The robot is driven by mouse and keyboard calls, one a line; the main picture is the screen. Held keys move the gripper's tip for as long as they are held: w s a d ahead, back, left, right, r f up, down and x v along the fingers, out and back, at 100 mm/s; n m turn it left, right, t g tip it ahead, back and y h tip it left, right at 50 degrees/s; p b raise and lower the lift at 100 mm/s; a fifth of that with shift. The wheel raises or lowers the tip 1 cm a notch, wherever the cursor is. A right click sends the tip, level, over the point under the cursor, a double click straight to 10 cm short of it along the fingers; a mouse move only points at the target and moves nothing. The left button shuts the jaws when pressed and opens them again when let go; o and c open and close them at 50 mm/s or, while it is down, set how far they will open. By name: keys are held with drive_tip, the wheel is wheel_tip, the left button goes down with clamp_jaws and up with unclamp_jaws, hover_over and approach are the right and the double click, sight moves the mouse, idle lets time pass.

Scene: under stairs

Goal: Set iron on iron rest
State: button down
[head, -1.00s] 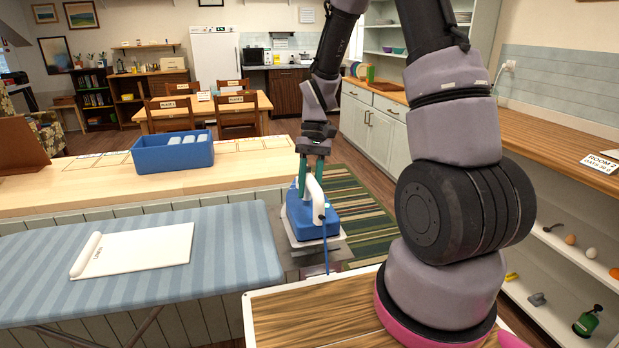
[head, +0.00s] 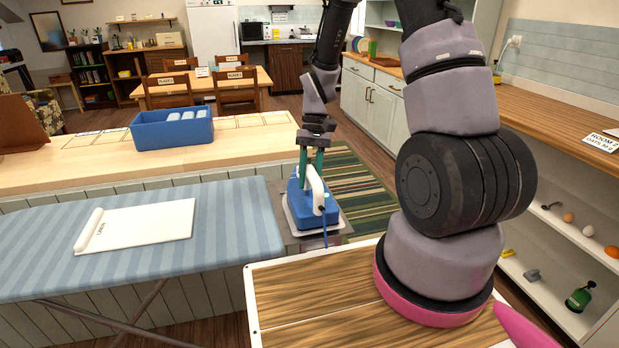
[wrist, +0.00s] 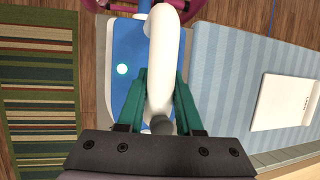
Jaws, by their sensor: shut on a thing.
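The blue iron (head: 318,212) has a white handle (head: 316,188) and a blue cord hanging at its front. My gripper (head: 310,172) is shut on the handle from above. The grey metal iron rest (head: 345,229) is at the right end of the striped ironing board (head: 240,230). The iron is upright over the rest; I cannot tell whether its sole touches it. In the wrist view the green fingers of my gripper (wrist: 160,98) straddle the white handle, and the blue body of the iron (wrist: 127,45) lies beneath. A grey strip of the rest (wrist: 104,60) shows beside it.
A white sheet with a rolled end (head: 140,226) lies on the board. Behind stands a wooden counter (head: 250,150) with a blue bin (head: 172,130). A green striped rug (head: 365,190) lies right of the iron. My base's wooden top is in front.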

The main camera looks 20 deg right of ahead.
drive_tip(key=shift+f, duration=0.15)
drive_tip(key=shift+c, duration=2.4)
unclamp_jaws()
drive_tip(key=shift+f, duration=0.1)
drive_tip(key=v, duration=1)
drive_tip(key=s+d+r+m+t, duration=0.1)
drive_tip(key=s+r+t, duration=0.15)
drive_tip(key=r, duration=0.55)
drive_tip(key=s+d+r+m+t, duration=0.1)
drive_tip(key=s+r+t, duration=0.15)
drive_tip(key=r, duration=0.55)
drive_tip(key=s+d+r+m+t, duration=0.2)
drive_tip(key=s+r+t, duration=0.4)
drive_tip(key=s+r, duration=0.3)
drive_tip(key=shift+s+m, duration=0.3)
drive_tip(key=shift+s, duration=0.15)
